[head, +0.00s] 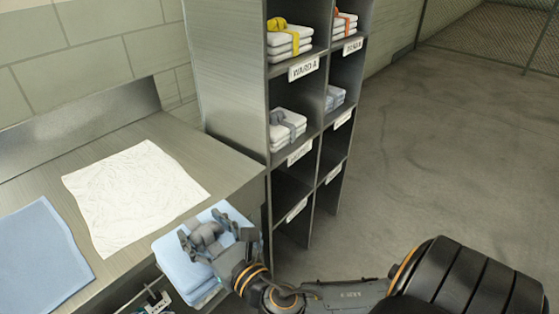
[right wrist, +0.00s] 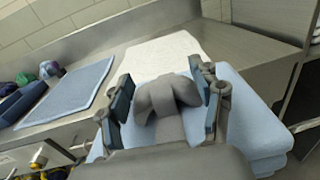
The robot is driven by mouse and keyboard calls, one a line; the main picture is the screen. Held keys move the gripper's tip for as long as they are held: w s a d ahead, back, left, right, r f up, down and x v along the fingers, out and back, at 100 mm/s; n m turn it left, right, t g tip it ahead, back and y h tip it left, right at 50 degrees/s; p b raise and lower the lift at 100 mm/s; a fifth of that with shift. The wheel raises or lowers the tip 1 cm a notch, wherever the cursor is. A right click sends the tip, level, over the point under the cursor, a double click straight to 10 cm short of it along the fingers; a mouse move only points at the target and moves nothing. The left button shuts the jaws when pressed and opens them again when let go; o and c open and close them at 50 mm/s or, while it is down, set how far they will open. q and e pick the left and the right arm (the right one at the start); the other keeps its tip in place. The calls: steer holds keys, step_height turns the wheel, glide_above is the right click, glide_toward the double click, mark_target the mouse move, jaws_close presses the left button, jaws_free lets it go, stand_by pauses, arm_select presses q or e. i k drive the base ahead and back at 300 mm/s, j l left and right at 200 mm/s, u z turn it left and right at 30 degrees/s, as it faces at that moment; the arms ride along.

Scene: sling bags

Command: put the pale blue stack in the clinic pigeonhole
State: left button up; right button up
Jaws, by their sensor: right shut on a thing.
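The pale blue stack (head: 178,267) is folded cloth with a grey knotted strap on top. My right gripper (head: 208,239) is shut on the stack's knot, and the stack is by the front edge of the steel table. In the right wrist view the fingers (right wrist: 168,103) stand on either side of the grey knot, with the pale blue cloth (right wrist: 248,110) beneath. The pigeonhole shelf (head: 230,75) stands at the table's right end. One label (head: 303,69) reads WARD A; I cannot clearly read which one says clinic. My left gripper is not in view.
White cloth stacks with yellow (head: 290,45), orange (head: 343,30) and grey (head: 286,135) straps fill upper compartments. Lower compartments (head: 290,190) look empty. A white cloth (head: 130,190) and a blue mat (head: 38,255) lie on the table. Open floor (head: 450,160) lies to the right.

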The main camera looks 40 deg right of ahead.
mark_target(275, 194)
steer(key=l+u, duration=0.15)
steer(key=l, duration=2.2)
steer(key=k, duration=0.05)
